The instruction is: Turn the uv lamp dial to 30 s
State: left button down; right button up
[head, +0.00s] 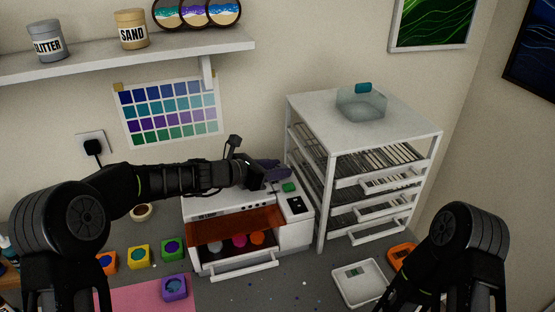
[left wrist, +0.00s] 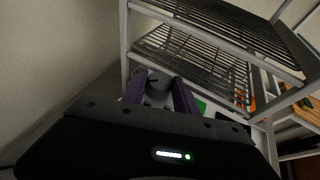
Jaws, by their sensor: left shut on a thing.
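The uv lamp (head: 203,208) is a white box on the worktop, with an orange see-through front and a green button (head: 289,187) on top. My left arm reaches across its top from the left. My left gripper (head: 272,170) is at the back right of the lamp's top, with purple fingers. In the left wrist view the fingers are shut on a grey round dial (left wrist: 160,84), one on each side. The dial is hidden in the head view, and I cannot read its setting. My right arm is at the lower right; its gripper is out of view.
A white drying rack (head: 326,195) with wire shelves stands close to the right of the gripper, a clear container (head: 361,103) on top. A white tray (head: 338,283) lies in front. Several colourful moulds, one of them purple (head: 174,288), stand at the left.

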pick_arm(q)
jog(key=c, duration=1)
grip_release()
jog(key=shift+o, duration=0.2)
jog(key=shift+s+a+r+b, duration=0.15)
jog(key=shift+s+a+b, duration=0.15)
jog(key=shift+a, duration=0.1)
jog(key=b+v, duration=0.1)
jog(key=v, duration=0.5)
jog(key=shift+s+a+r, duration=0.15)
jog(key=shift+s+a, duration=0.05)
jog(key=shift+a, duration=0.1)
